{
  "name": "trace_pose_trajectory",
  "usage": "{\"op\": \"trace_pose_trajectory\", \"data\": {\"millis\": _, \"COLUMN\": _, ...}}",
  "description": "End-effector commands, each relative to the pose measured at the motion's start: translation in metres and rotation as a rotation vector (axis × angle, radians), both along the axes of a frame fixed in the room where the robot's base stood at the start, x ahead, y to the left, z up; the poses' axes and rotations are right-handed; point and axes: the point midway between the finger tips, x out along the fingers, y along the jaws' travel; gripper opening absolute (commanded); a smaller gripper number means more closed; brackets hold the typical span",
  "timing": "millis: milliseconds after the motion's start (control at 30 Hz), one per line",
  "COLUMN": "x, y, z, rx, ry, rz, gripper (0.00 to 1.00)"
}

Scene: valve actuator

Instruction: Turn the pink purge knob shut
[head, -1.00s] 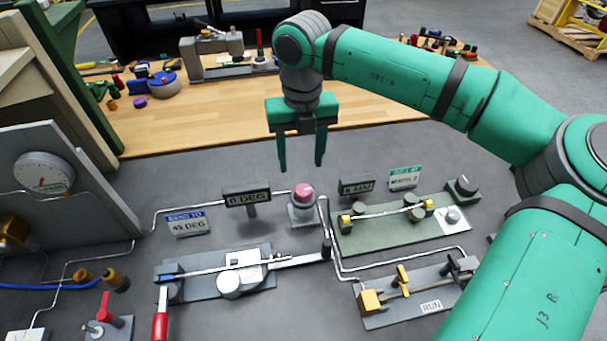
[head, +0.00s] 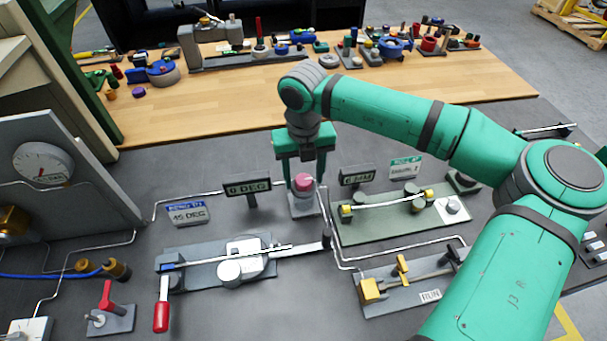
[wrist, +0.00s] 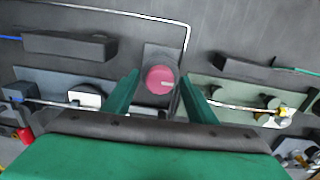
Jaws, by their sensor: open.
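The pink purge knob (head: 304,182) sits on top of a grey block (head: 305,205) in the middle of the bench. It has a light pointer mark on its top, seen in the wrist view (wrist: 160,80). My gripper (head: 305,182) is open and points down above the knob. In the wrist view my two green fingers (wrist: 158,92) stand to the left and right of the knob with gaps on both sides. I cannot tell whether the fingertips are down level with the knob. No finger is seen touching it.
A "0 DEG" display (head: 248,189) stands close on the left and a second small display (head: 357,177) on the right. A green valve plate (head: 385,225) lies to the right, a bending fixture (head: 220,268) in front left. Thin pipes run around the block.

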Motion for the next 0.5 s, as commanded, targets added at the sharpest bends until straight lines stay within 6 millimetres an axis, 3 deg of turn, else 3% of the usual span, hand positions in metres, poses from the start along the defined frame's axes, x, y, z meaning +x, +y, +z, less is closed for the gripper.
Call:
{"op": "trace_pose_trajectory", "data": {"millis": 200, "x": 0.0000, "y": 0.0002, "z": -0.0001, "rx": 0.000, "ry": 0.000, "rz": 0.000, "gripper": 0.52}}
{"op": "trace_pose_trajectory", "data": {"millis": 367, "x": -0.0001, "y": 0.0003, "z": 0.0000, "rx": 0.000, "ry": 0.000, "rz": 0.000, "gripper": 0.14}}
{"op": "trace_pose_trajectory", "data": {"millis": 500, "x": 0.0000, "y": 0.0003, "z": 0.0001, "rx": 0.000, "ry": 0.000, "rz": 0.001, "gripper": 0.11}}
